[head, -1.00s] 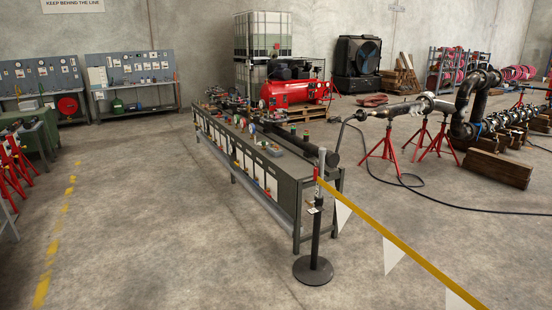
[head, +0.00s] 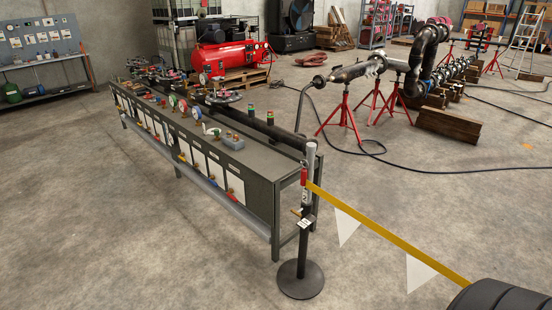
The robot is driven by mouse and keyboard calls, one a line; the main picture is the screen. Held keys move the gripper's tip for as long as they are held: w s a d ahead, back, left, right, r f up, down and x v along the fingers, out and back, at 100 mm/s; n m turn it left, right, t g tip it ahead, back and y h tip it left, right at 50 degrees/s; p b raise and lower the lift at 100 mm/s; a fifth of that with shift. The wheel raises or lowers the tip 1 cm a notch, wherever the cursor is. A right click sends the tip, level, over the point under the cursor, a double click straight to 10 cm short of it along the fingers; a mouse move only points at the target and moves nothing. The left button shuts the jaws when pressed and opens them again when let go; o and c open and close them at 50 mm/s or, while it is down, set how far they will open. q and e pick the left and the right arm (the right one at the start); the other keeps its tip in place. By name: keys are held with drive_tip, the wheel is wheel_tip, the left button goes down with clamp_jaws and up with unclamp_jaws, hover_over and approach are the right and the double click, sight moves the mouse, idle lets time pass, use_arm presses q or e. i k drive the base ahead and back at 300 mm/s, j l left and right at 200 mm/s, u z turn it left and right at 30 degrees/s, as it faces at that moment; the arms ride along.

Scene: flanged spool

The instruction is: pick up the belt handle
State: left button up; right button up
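The belt handle looks to be the small red end piece (head: 304,177) at the top of a black stanchion post (head: 306,235), at the end of a yellow belt (head: 385,232). The belt slopes down to the right with white pennants (head: 346,227) hanging from it. The post stands upright on a round black base (head: 300,280), close to the near end of the workbench. A small white tag shows on the post below the red piece. Neither of my grippers is in view.
A long grey workbench (head: 262,188) with valves and gauges stands left of the post. Red stands (head: 343,118) carry pipework behind, and a black hose (head: 375,155) lies on the floor. Open floor lies left and front. A dark ribbed shape fills the lower right corner; I cannot tell what it is.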

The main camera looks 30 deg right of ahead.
sight(304, 171)
drive_tip(key=i+j+z, duration=0.1)
drive_tip(key=i+z, duration=0.25)
drive_tip(key=i, duration=0.25)
drive_tip(key=i+j+z, duration=0.35)
drive_tip(key=i, duration=0.25)
drive_tip(key=i+j+z, duration=0.35)
drive_tip(key=i, duration=0.2)
